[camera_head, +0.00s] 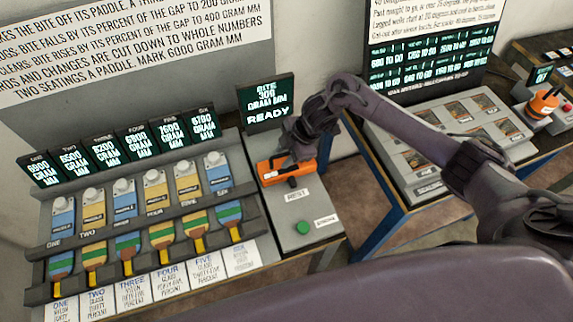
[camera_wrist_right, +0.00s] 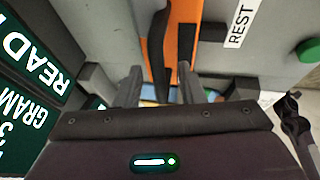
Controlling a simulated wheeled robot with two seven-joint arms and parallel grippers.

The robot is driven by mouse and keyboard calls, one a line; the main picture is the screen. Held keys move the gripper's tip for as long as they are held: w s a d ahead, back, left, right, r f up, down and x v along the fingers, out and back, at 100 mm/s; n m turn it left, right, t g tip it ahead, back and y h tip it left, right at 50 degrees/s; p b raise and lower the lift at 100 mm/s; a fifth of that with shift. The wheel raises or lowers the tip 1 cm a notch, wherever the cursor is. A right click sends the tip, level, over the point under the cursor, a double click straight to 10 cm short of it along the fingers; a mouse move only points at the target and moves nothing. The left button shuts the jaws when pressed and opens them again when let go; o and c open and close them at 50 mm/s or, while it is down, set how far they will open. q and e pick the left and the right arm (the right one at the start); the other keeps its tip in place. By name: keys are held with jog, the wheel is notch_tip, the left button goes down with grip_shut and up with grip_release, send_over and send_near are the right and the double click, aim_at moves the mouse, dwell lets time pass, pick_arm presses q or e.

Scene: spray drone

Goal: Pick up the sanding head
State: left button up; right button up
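An orange and dark tool, which looks like the sanding head (camera_head: 272,177), lies on the grey box by the "REST" label in the head view. In the right wrist view the same orange body (camera_wrist_right: 183,45) with black parts runs ahead of the fingers. My right gripper (camera_head: 296,158) is just above and behind it, partly covering it. In the right wrist view the two fingers (camera_wrist_right: 160,85) stand apart with a gap between them. I cannot tell whether they touch the tool.
A screen (camera_head: 266,103) reading "READY" stands behind the box, and a green button (camera_head: 302,228) is at its front. A rack of paddles (camera_head: 125,225) stands to the left. Another table with a panel (camera_head: 450,140) and a second orange device (camera_head: 545,102) are to the right.

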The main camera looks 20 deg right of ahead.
grip_shut()
jog(key=shift+r, duration=0.1)
dwell(1.2)
